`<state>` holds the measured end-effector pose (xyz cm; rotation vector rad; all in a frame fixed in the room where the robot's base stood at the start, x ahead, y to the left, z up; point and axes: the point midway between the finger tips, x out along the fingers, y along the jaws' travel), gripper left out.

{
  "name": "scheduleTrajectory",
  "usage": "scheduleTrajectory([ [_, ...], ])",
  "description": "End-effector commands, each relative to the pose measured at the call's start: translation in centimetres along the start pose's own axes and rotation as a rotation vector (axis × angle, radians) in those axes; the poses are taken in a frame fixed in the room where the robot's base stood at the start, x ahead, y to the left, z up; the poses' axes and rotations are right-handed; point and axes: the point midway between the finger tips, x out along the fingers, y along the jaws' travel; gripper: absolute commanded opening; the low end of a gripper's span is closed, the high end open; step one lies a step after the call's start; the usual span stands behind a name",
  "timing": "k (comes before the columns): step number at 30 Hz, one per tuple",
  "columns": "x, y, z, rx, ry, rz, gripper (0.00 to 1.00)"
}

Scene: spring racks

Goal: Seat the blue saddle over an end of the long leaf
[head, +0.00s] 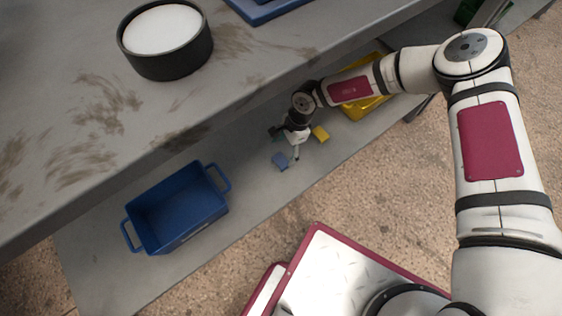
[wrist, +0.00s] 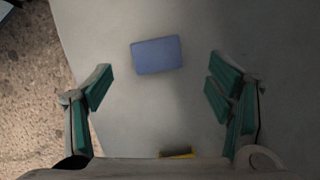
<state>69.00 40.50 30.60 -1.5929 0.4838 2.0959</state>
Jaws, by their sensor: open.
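A small blue block, which looks like the blue saddle (head: 280,161), lies on the lower shelf. In the wrist view the blue saddle (wrist: 157,55) lies flat, ahead of and between the fingers, touching neither. My gripper (head: 293,150) is over the lower shelf just beside it. In the wrist view my gripper (wrist: 160,88) is open and empty, its green-padded fingers spread wide. I cannot make out the long leaf in either view.
A yellow block (head: 320,133) lies near my gripper; a yellow edge (wrist: 177,153) shows low in the wrist view. A blue crate (head: 160,241) and a yellow bin (head: 376,102) stand on the lower shelf (head: 245,215). The upper shelf (head: 60,110) overhangs, carrying a dark round tub (head: 170,66).

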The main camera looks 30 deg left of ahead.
Motion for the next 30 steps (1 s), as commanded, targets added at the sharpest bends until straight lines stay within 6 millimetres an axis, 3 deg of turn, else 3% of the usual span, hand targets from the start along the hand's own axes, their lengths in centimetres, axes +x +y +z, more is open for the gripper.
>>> scheduleTrajectory([
  [7,1.6,0.1,-0.1,0.000,-0.001,-0.001,0.75],
  [15,5.2,0.4,-0.2,0.000,-0.001,0.000,0.75],
  [23,5.5,0.3,-0.2,0.001,0.000,-0.002,0.75],
  [24,5.5,0.3,-0.2,0.001,0.000,-0.002,0.73],
  [30,5.5,0.3,-0.2,0.001,0.000,-0.001,0.27],
])
